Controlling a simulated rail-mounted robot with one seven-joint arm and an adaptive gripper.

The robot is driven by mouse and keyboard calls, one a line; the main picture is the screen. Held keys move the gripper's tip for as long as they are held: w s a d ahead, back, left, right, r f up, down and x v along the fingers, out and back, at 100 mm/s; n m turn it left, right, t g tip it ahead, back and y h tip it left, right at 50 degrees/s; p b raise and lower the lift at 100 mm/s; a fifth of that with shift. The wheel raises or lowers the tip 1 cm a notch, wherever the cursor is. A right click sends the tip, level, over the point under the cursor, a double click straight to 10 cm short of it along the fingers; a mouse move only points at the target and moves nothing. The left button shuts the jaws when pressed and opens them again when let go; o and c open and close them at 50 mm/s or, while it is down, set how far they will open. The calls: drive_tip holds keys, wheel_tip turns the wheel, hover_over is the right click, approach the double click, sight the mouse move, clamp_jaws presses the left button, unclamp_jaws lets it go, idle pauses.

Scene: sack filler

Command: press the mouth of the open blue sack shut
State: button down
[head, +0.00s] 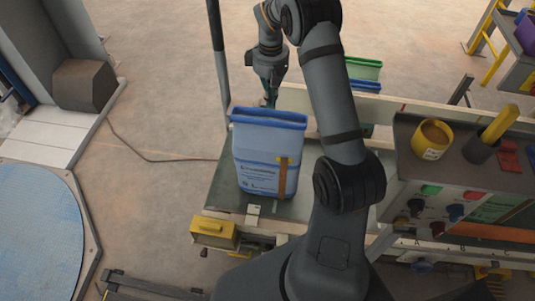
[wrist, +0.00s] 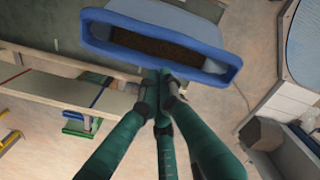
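The open blue sack (head: 262,158) stands upright on a dark green platform (head: 220,190) in the head view. It is light blue with a darker blue mouth band, printed text and an orange-brown strip. In the wrist view its mouth (wrist: 105,35) gapes as a long blue loop, with brown contents inside. My gripper (head: 270,103) points down just behind the far edge of the mouth. In the wrist view its green fingers (wrist: 161,76) converge at their tips beside the rim, shut with nothing visible between them. Whether they touch the rim I cannot tell.
A control panel (head: 445,195) with buttons, a yellow cup (head: 432,139) and other items stands to the right. A dark post (head: 218,60) rises left of the sack. Green and blue containers (head: 363,70) sit behind a pale rail.

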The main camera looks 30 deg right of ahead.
drive_tip(key=shift+f+b, duration=0.8)
drive_tip(key=shift+f, duration=0.2)
drive_tip(key=shift+s+f, duration=0.15)
idle(0.4)
wheel_tip(320, 180, up, 9)
drive_tip(key=p, duration=0.7)
idle(0.5)
wheel_tip(320, 180, down, 9)
drive_tip(key=b, duration=0.7)
drive_tip(key=shift+f, duration=0.1)
drive_tip(key=shift+r, duration=0.35)
